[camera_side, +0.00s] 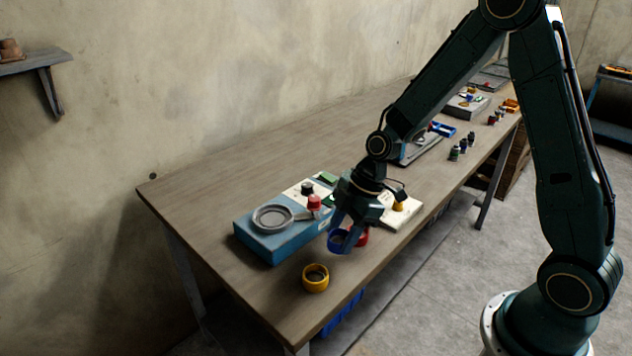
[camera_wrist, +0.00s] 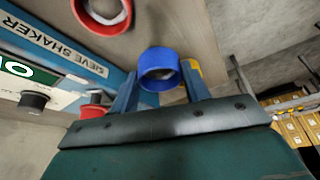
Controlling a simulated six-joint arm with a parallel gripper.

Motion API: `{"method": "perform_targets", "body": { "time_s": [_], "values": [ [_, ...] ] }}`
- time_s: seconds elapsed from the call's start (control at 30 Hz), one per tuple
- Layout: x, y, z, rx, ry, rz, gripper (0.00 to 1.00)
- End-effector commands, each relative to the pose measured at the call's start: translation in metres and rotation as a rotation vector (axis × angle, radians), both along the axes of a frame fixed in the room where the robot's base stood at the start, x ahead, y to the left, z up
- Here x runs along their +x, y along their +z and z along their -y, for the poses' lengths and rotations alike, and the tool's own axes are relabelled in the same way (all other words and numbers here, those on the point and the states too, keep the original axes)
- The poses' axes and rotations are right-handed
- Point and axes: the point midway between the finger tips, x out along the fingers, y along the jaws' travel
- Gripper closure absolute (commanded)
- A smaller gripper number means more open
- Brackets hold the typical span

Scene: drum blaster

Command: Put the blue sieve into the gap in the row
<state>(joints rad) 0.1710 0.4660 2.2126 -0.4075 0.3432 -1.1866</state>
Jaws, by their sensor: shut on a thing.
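My gripper (camera_side: 342,232) points down over the table and is shut on the blue sieve (camera_side: 333,242), a short ring. In the wrist view the blue sieve (camera_wrist: 160,82) sits between the two fingers of my gripper (camera_wrist: 160,85). A yellow sieve (camera_side: 315,285) stands on the table nearer the front-left corner. A red sieve (camera_side: 362,237) is just right of and behind the blue one, partly hidden by my gripper. The wrist view shows the red sieve (camera_wrist: 112,25) at the top and some yellow (camera_wrist: 190,70) behind the blue ring. Exact height above the table is unclear.
A blue sieve shaker (camera_side: 275,246) with a round grey pan (camera_side: 273,217), a black knob and a red button is close to the left. A pale panel (camera_side: 401,214) with a yellow knob lies right. The wooden table (camera_side: 195,195) is bare at the far left.

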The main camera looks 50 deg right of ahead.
Motion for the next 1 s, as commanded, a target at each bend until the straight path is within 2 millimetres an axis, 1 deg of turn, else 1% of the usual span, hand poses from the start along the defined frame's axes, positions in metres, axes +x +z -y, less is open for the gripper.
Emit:
{"method": "perform_targets", "body": {
  "time_s": [0.4,0.9,0.93,1.0],
  "values": [
    [-0.001,-0.034,0.0,0.0,0.0,-0.002,0.78],
    [-0.001,-0.04,0.0,-0.001,0.0,-0.001,0.78],
    [-0.001,-0.04,0.0,-0.001,0.0,-0.001,0.52],
    [0.0,-0.04,0.0,-0.001,0.0,-0.001,0.38]
  ]
}}
